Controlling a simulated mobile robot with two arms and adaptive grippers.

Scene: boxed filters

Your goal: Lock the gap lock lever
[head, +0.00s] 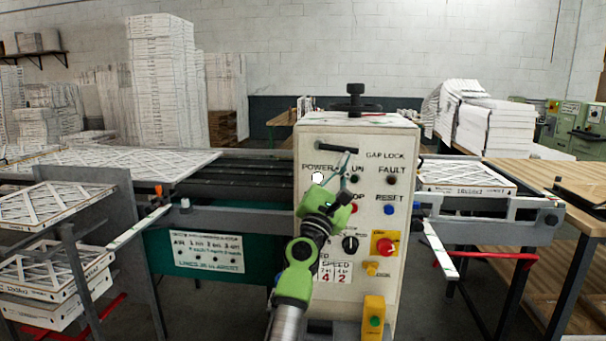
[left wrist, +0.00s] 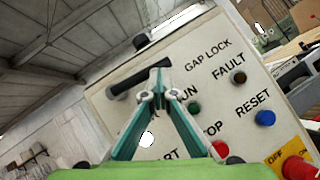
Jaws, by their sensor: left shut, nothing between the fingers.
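The gap lock lever (head: 337,147) is a black bar near the top of the white control panel (head: 406,150), left of the words GAP LOCK. It lies nearly level in the head view. In the left wrist view, the gripper (left wrist: 158,74) points up at the panel. I cannot tell whether it touches the lever. My right gripper is not in view.
Below the lever are a white light (head: 317,178), the blue RESET button (head: 388,209) and a red knob (head: 385,246) on a yellow plate. A black handwheel (head: 354,101) stands on top. Boxed filters lie on the conveyor (head: 230,180) at left and on the right side (head: 462,177).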

